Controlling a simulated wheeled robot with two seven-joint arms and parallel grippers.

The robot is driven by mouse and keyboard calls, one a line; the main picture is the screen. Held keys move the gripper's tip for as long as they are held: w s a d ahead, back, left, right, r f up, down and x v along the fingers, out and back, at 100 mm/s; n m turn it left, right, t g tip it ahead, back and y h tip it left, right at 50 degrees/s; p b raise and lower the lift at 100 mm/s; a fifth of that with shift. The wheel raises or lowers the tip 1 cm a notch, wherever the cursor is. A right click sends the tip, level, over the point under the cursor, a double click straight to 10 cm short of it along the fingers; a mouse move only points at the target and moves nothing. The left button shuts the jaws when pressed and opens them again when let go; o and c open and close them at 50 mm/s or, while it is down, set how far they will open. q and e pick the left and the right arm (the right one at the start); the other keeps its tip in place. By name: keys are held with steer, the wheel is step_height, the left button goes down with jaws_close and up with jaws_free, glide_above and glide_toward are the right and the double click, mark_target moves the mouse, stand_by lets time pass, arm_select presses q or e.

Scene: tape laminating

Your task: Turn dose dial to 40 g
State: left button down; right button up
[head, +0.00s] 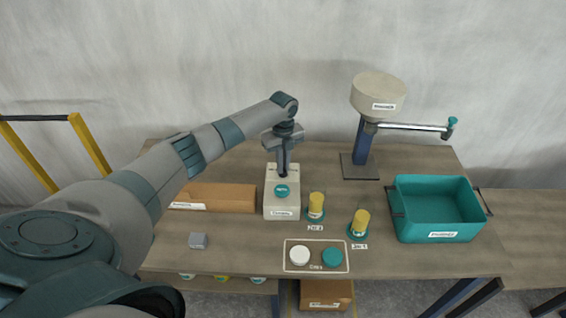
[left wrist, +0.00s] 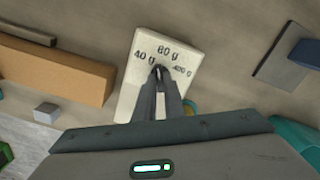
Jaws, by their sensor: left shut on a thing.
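The pale dose box (head: 282,208) stands on the table near the middle, with a teal disc (head: 282,190) on it. In the left wrist view the box's top (left wrist: 128,95) carries the marks 40 g at left, 80 g in the middle and a third, blurred mark at right. My left gripper (head: 284,172) points down onto the box top. In the left wrist view its fingertips (left wrist: 158,72) are shut on the small dark dial just below the 80 g mark. The fingers hide most of the dial, so I cannot tell where it points. My right gripper is out of view.
A brown carton (head: 225,198) lies left of the box, with a grey block (head: 198,241) in front. A marked pad (head: 316,244) holds two lids. A teal bin (head: 437,209) and a post-mounted device (head: 378,95) are at right.

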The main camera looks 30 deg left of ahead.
arm_select(q)
steer(key=n+p, duration=0.1)
steer(key=n, duration=0.2)
steer(key=shift+r+n, duration=0.15)
steer(key=shift+n, duration=0.15)
steer(key=shift+a+n+p, duration=0.1)
steer(key=shift+n+p, duration=0.65)
steer(key=shift+n, duration=0.55)
steer(key=c, duration=1.8)
jaws_free()
steer(key=shift+c, duration=0.2)
